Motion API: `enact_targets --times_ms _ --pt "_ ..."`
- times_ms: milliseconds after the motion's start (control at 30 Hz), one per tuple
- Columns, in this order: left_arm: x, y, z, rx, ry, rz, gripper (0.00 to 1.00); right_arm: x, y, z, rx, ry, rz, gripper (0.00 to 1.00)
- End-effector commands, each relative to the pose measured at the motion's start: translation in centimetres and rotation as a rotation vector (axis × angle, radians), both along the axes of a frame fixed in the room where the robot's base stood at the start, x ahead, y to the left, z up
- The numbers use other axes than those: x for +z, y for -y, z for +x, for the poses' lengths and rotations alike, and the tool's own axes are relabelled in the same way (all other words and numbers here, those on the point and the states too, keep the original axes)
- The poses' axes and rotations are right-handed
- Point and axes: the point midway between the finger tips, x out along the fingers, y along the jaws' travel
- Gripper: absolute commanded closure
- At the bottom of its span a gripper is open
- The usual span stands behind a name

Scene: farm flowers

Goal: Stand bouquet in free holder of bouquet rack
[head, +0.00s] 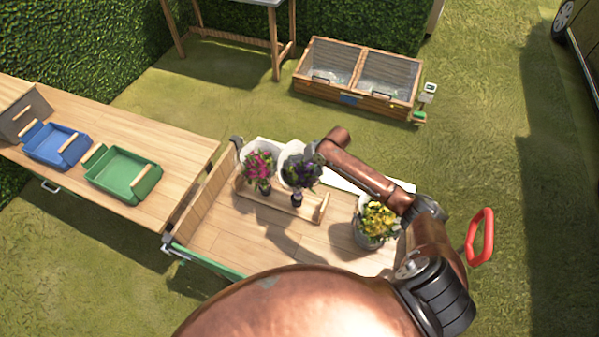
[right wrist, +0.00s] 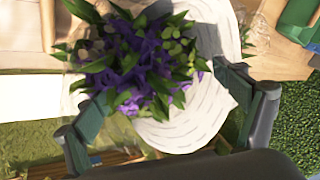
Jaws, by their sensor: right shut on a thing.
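The purple bouquet (head: 301,170) has white wrapping and a dark lower end. My right gripper (head: 318,158) is shut on it, mostly hidden behind the flowers. In the right wrist view the purple bouquet (right wrist: 132,62) lies between the two green-grey fingers. The wooden bouquet rack (head: 280,208) stands on the cart's deck. The purple bouquet's lower end appears over the rack's right part; I cannot tell whether it is in a holder. A pink bouquet (head: 258,164) stands upright at the rack's left part. My left gripper is not in view.
A bucket with yellow flowers (head: 376,222) stands on the cart deck (head: 222,226) at right. A wooden table (head: 160,145) at left carries a blue tray (head: 52,147) and a green tray (head: 120,176). The deck in front of the rack is clear.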

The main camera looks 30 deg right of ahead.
Motion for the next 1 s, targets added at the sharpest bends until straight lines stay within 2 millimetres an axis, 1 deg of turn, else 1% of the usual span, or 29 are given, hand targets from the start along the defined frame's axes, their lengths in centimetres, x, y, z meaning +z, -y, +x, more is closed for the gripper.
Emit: enact_targets --times_ms 100,233,300,633,667,800,1000 --pt "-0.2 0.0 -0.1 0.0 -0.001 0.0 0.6 -0.9 -0.6 0.6 0.0 0.001 -0.001 0.67" --pt "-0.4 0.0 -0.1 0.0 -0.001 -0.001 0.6 -2.9 -0.3 0.5 -0.002 0.0 -0.002 0.67" --pt "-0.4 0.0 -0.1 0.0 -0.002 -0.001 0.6 -3.5 -0.4 0.5 -0.002 0.002 -0.002 0.67" --pt "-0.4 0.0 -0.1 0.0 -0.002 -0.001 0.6 -3.7 -0.4 0.5 0.0 0.003 -0.001 0.67" --pt "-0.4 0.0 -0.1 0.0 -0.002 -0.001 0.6 -3.9 -0.3 0.4 -0.001 0.0 -0.002 0.09" --pt "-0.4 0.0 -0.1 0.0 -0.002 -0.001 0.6 -3.8 -0.3 0.4 -0.001 0.001 -0.001 0.0" --pt "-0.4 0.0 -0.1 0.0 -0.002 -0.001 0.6 -3.8 -0.3 0.4 -0.001 0.001 -0.001 0.0"
